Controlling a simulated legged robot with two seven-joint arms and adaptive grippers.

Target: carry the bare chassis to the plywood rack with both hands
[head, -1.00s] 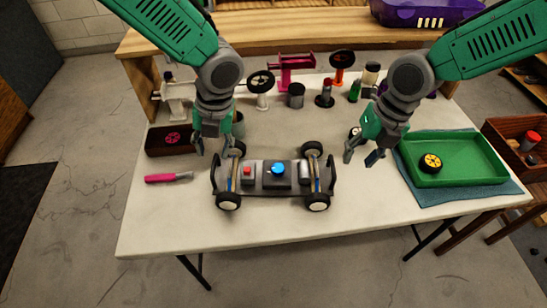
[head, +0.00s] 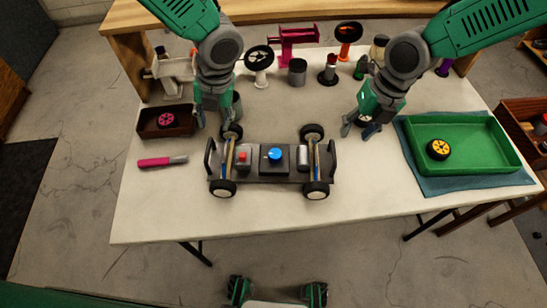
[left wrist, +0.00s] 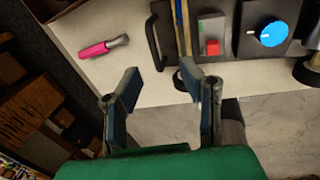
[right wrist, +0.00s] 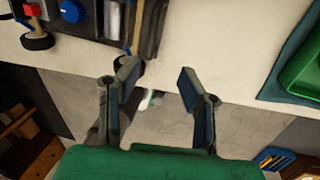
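The bare chassis (head: 274,177) is a dark plate with end handles, wheels at its corners, a red block and a blue knob. It rests level on the white table. My left gripper (head: 212,128) is open and empty, over the chassis's far left corner in the head view. The left wrist view shows its spread fingers (left wrist: 160,76) beside the chassis's left handle (left wrist: 155,42). My right gripper (head: 357,130) is open and empty beyond the chassis's right end, as the right wrist view also shows (right wrist: 157,74). A light wooden ledge (head: 270,16), possibly the plywood rack, runs along the back.
A pink-handled tool (head: 160,161) and a dark tray (head: 152,122) lie left of the chassis. A green tray (head: 480,166) holding a yellow wheel (head: 438,149) is at right. Several stands and pots, including a magenta stand (head: 292,45), line the back. The table's front strip is clear.

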